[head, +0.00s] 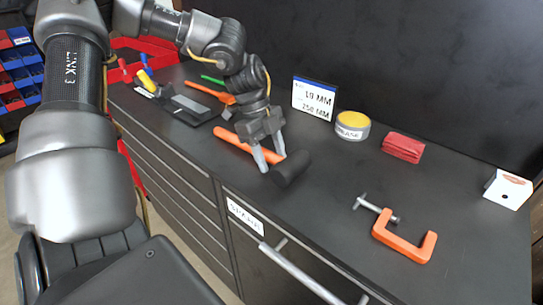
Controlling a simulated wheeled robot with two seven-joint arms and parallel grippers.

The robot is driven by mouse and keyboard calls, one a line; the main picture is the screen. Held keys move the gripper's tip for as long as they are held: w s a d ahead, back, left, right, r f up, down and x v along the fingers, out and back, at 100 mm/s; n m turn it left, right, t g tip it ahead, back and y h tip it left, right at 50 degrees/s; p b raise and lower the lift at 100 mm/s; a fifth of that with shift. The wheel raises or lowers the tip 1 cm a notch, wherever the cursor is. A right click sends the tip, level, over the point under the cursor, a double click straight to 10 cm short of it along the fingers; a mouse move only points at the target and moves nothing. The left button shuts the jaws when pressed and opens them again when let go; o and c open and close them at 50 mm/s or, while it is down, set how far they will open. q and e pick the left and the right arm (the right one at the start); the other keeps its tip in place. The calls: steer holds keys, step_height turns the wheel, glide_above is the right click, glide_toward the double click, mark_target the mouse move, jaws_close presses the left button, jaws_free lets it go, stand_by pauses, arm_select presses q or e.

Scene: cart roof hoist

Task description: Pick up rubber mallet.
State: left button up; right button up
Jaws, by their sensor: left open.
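The rubber mallet lies on the dark worktop, with an orange handle (231,139) and a black head (291,169) toward the right. My left gripper (270,160) points down over the mallet, near where the handle meets the head. Its two pale fingers are apart, one on the near side and one toward the far side of the handle. I cannot tell whether they touch it. The gripper hides part of the handle. My right gripper is not in view.
An orange clamp (405,240) lies at the right. Behind stand a sign card (313,98), a yellow-lidded tin (352,125), a folded red cloth (403,147) and a white box (508,189). A dark tray (192,106) and a red bin (150,50) sit at the left.

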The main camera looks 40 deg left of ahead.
arm_select(q)
jaws_close()
stand_by(0.3)
